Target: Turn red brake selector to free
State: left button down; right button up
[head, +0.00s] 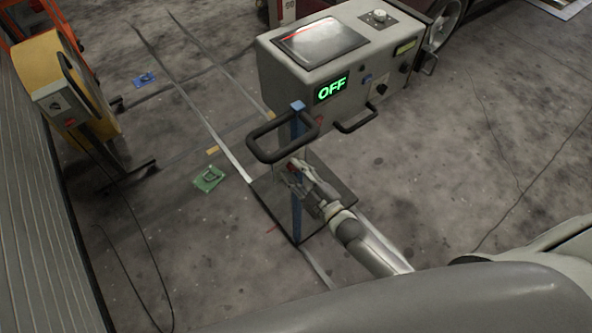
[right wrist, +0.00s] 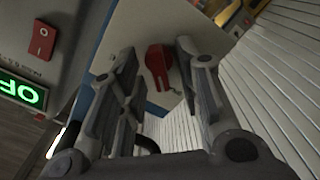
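The red brake selector (right wrist: 158,66) is a small red lever knob on a pale panel, seen between the fingers in the right wrist view. In the right wrist view my right gripper (right wrist: 157,55) is open, with one finger on each side of the selector. I cannot tell whether they touch it. My left gripper is out of view.
The console has a lit green OFF sign (head: 332,89), a screen and a black handle (head: 268,138) above my right gripper. A red rocker switch (right wrist: 42,39) is left of the selector panel. A yellow machine (head: 72,85) stands left; the floor at right is clear.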

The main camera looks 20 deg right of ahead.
grip_shut()
dwell(0.5)
jog(key=m, duration=0.3)
jog(key=shift+r+m, duration=0.1)
jog(key=shift+m, duration=0.3)
jog(key=m, duration=0.3)
jog(key=shift+d+m+b, duration=0.15)
jog(key=shift+m+b, duration=0.15)
jog(key=shift+b, duration=0.1)
jog(key=shift+w+d+m+b, duration=0.15)
jog(key=shift+m+b, duration=0.5)
jog(key=shift+m, duration=2)
jog(key=shift+w+d+m+b, duration=0.1)
jog(key=shift+m+b, duration=0.5)
jog(key=shift+m, duration=2.05)
